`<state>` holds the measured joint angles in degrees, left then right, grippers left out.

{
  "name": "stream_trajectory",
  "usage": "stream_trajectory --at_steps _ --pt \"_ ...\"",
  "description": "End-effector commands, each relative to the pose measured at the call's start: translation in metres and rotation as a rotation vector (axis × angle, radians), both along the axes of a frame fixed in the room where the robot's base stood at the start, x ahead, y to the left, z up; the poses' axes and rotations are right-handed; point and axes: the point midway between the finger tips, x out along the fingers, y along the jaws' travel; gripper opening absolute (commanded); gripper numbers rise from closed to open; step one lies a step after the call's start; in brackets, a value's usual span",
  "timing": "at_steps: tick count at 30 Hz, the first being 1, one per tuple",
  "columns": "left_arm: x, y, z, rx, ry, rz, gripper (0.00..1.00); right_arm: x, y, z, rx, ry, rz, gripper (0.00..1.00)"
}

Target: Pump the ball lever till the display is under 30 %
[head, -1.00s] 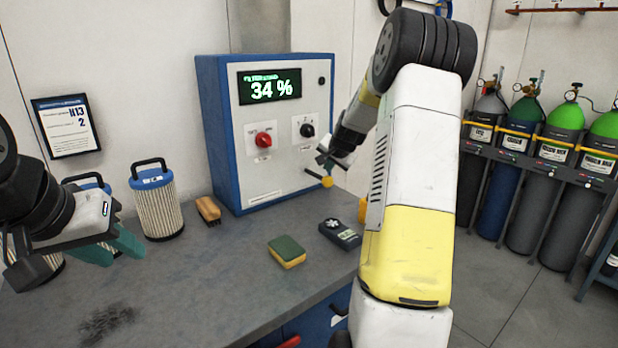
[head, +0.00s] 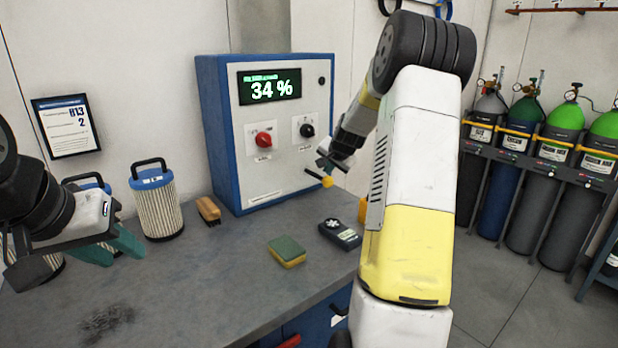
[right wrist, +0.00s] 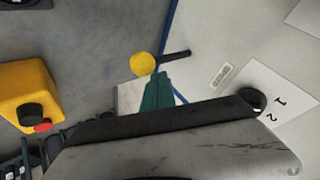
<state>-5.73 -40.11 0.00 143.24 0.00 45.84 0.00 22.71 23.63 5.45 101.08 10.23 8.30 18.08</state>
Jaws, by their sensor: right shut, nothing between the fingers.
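The ball lever (head: 326,181) sticks out from the lower right of the control box front, a dark rod with a yellow ball at its end. The ball also shows in the right wrist view (right wrist: 143,64). The display (head: 269,87) reads 34 %. My right gripper (head: 331,160) is just above the ball; in the right wrist view its teal fingertips (right wrist: 157,90) are shut and empty, close beside the ball. I cannot tell whether they touch it. My left gripper (head: 112,247) is at the left over the bench, its fingers apart and empty.
The blue-sided control box (head: 222,140) carries a red knob (head: 264,140) and a black knob (head: 307,130). On the bench lie a sponge (head: 287,251), a dark meter (head: 340,234) and a brush (head: 208,210). A filter cartridge (head: 158,205) stands at left. Gas cylinders stand at right.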

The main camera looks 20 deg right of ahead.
Motion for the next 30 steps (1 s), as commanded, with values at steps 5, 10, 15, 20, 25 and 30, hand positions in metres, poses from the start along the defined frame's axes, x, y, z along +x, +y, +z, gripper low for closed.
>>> stream_trajectory --at_steps 5,10,15,20,25,30 --pt "0.0000 0.0000 0.0000 0.000 0.000 0.000 0.36 0.0000 0.0000 -0.0002 0.000 0.000 0.000 0.00" --pt "0.0000 0.0000 0.0000 0.000 0.000 0.000 0.36 -0.0001 0.0000 -0.0007 0.000 0.000 0.000 0.00" --pt "0.0000 0.0000 0.0000 0.000 0.000 0.000 0.36 -0.0002 -0.0001 -0.0028 0.000 0.000 0.000 0.00" --pt "0.0000 0.0000 0.0000 0.000 0.000 0.000 0.36 -0.0002 -0.0002 -0.0048 0.000 0.000 0.000 0.00" --pt "0.0000 0.0000 0.0000 0.000 0.000 0.000 0.36 -0.0002 -0.0003 -0.0069 0.000 0.001 -0.001 0.00" --pt "0.0000 0.0000 0.0000 0.000 0.000 0.000 0.36 -0.0001 -0.0002 -0.0091 0.000 0.000 0.000 0.00"
